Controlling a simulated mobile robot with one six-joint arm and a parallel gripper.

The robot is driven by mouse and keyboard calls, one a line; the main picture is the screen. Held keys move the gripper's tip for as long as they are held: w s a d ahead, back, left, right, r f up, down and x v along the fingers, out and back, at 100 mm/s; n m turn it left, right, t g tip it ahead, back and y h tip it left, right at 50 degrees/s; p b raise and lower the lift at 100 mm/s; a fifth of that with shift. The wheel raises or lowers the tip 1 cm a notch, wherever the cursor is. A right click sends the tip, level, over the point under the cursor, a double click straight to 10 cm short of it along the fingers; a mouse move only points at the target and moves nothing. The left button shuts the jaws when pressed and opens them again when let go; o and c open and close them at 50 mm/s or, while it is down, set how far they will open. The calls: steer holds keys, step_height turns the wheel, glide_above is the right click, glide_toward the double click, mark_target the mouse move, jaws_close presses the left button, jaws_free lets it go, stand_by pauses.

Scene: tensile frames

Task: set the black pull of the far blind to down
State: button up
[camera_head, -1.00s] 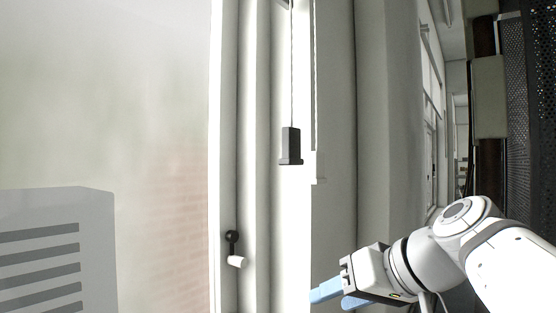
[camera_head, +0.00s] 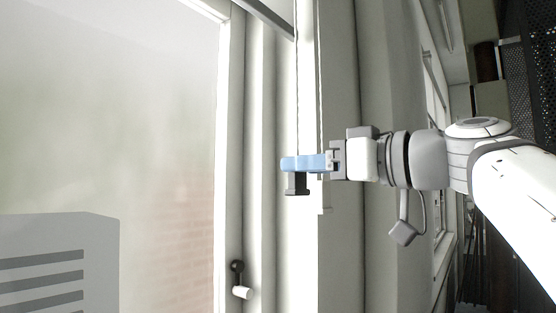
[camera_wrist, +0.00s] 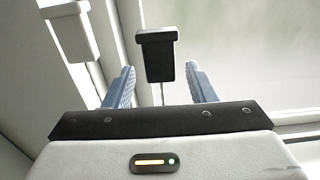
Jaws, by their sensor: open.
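The black pull (camera_head: 297,186) hangs on a thin cord in front of the window side; its upper part is hidden behind my blue fingers in the head view. In the wrist view the black pull (camera_wrist: 157,55) shows whole, with its cord, between the two finger lines and mostly beyond the tips. My gripper (camera_head: 303,163) is open at the height of the pull's upper part. In the wrist view my open gripper (camera_wrist: 163,82) has one finger on each side of the pull, with gaps visible; nothing is held.
A white pull (camera_head: 323,198) hangs close to the right of the black one; it also shows in the wrist view (camera_wrist: 70,30). A window handle (camera_head: 238,280) sits lower left on the frame. A dark bar (camera_head: 268,16) crosses the top. Wall and window panes flank the pulls.

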steer(key=shift+p+x, duration=0.35)
steer(key=shift+x, duration=0.95)
steer(key=shift+c, duration=0.3)
